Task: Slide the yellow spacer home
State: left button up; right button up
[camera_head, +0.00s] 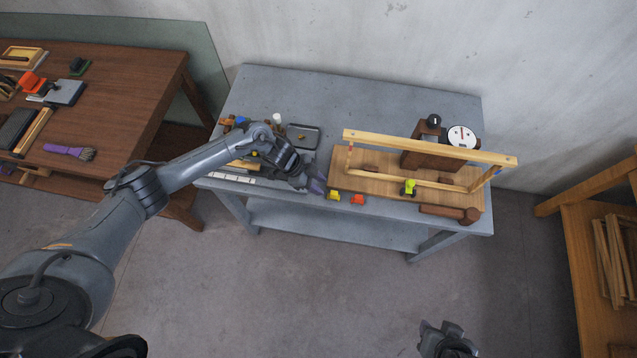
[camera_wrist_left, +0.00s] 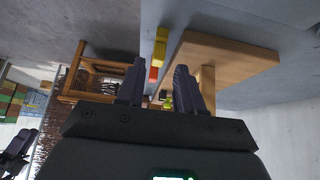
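A small yellow spacer (camera_head: 335,195) lies at the front edge of the grey table, by the left front corner of the wooden board. My left gripper (camera_head: 317,186) is just left of it, low over the table edge. In the left wrist view the fingers (camera_wrist_left: 160,66) stand apart with nothing between them touching. The yellow spacer shows beyond their tips (camera_wrist_left: 160,42). A yellow-green piece (camera_head: 409,187) sits on the lower bar of a wooden hive frame (camera_head: 430,147), which stands on the board. My right gripper (camera_head: 445,336) is at the bottom, away from the table; its fingers are unclear.
A red spacer (camera_head: 357,199) lies right of the yellow one. The board (camera_head: 345,182) also carries brown blocks and a white dial (camera_head: 461,137). A dark tray (camera_head: 303,136) lies behind my left gripper. The back of the grey table (camera_head: 350,95) is clear.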

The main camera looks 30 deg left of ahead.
aim_at(329, 196)
pick_arm(q)
jog(key=shift+b+x, duration=1.7)
jog(key=shift+x, duration=0.25)
jog(key=shift+b+x, duration=0.9)
jog(key=shift+x, duration=0.5)
jog(key=shift+d+r, duration=0.1)
grip_shut()
jog(key=shift+c, duration=1.6)
grip_release()
grip_shut()
jog(key=shift+r, duration=0.15)
